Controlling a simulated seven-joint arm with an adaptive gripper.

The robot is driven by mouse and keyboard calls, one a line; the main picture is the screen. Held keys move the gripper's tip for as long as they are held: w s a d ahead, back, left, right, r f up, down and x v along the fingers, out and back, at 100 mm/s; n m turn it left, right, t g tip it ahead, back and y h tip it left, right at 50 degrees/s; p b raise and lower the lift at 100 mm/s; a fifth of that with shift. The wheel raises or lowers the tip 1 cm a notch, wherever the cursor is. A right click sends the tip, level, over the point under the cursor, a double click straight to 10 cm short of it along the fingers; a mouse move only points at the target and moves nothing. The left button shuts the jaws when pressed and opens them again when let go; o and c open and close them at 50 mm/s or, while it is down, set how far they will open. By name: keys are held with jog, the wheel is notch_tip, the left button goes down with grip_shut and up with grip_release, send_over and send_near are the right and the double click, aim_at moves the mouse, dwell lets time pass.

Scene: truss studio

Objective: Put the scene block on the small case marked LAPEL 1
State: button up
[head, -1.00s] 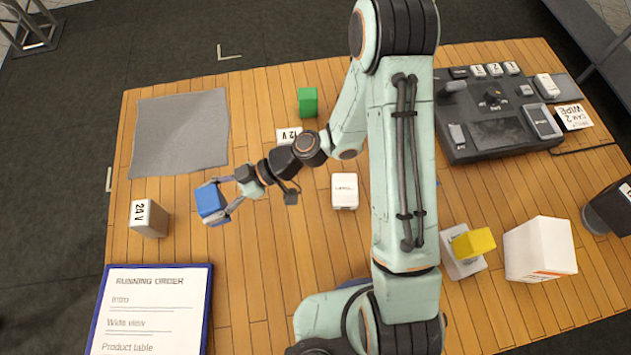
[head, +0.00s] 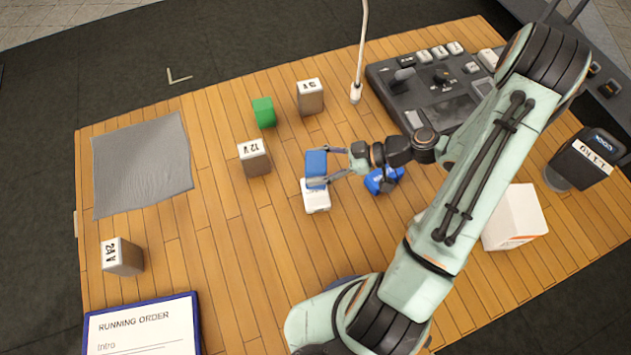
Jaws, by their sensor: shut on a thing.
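A blue block (head: 316,162), which I take to be the scene block, is between the fingers of my gripper (head: 318,176). The gripper is shut on it. A small white case (head: 316,199) stands on the wooden table just below the block in the picture. The block and fingers cover the far part of the case. I cannot tell whether the block touches the case or hangs above it. The writing on the case is too small or hidden to read.
A blue item (head: 382,180) lies right of the case, partly behind my wrist. A 12 V block (head: 254,158), a green block (head: 264,112) and another brown block (head: 311,97) stand behind. A control desk (head: 430,95) and a thin stand (head: 357,85) are beyond.

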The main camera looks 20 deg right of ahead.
jog(key=shift+f, duration=2.75)
jog(key=shift+f, duration=0.1)
jog(key=o, duration=1.2)
